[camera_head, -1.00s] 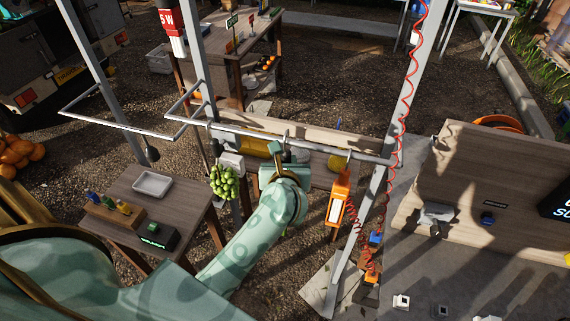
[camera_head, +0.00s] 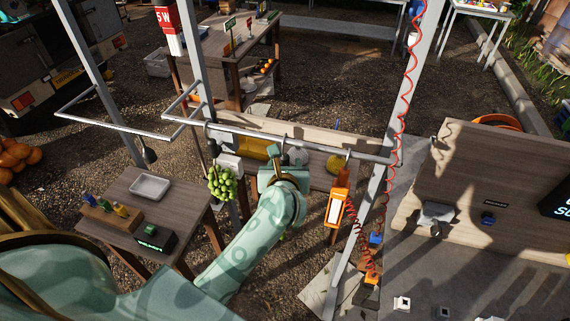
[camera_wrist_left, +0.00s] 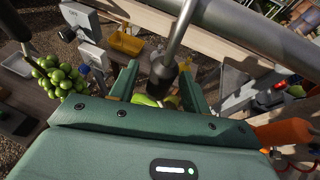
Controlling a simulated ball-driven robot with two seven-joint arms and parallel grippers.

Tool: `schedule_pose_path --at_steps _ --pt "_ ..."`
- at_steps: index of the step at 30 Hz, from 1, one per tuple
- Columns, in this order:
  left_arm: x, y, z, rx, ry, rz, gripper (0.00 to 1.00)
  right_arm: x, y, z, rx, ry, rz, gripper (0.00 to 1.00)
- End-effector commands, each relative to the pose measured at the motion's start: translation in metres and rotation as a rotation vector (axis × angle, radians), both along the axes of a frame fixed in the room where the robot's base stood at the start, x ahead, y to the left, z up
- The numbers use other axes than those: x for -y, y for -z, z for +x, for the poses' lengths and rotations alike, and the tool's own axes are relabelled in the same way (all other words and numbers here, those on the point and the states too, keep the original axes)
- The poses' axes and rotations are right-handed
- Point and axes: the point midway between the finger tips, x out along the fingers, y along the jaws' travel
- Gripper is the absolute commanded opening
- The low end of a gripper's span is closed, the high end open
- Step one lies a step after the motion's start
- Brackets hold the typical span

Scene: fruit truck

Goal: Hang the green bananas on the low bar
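My left gripper (camera_head: 285,168) is at the front side of a grey horizontal bar (camera_head: 320,147), close below it. In the left wrist view, its two fingers (camera_wrist_left: 160,85) stand apart on either side of a dark hook end (camera_wrist_left: 164,68) that hangs from the bar. Some green and yellow-green fruit, seemingly the green bananas (camera_wrist_left: 147,100), shows low between the fingers, mostly hidden by the gripper. I see no clear contact between fingers and fruit. A bunch of round green fruit (camera_head: 221,183) hangs to the left of the gripper. My right gripper is not in view.
An orange device (camera_head: 337,207) with a coiled red cord hangs close right of the gripper. A small table (camera_head: 165,203) with a white tray (camera_head: 150,186) stands at left. Grey posts (camera_head: 376,200) flank the bar. A wooden counter (camera_head: 500,180) is at right.

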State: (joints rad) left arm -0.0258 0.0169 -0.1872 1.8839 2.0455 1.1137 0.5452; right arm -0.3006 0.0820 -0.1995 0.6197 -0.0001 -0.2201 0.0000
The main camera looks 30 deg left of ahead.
Motion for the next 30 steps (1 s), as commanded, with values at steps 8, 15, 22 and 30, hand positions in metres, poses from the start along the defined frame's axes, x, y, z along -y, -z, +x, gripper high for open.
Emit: schedule_pose_path --at_steps 8,15,22,30 --pt "0.010 -0.009 -0.019 -0.008 0.002 -0.003 0.47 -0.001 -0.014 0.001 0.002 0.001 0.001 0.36" --pt "0.039 -0.036 -0.071 -0.006 0.001 -0.004 0.47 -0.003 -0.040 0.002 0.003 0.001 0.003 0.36" --pt "0.062 -0.054 -0.114 -0.003 0.000 -0.003 0.47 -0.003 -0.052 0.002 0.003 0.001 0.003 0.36" --pt "0.072 -0.062 -0.133 0.000 0.000 0.000 0.47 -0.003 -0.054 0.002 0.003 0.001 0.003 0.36"
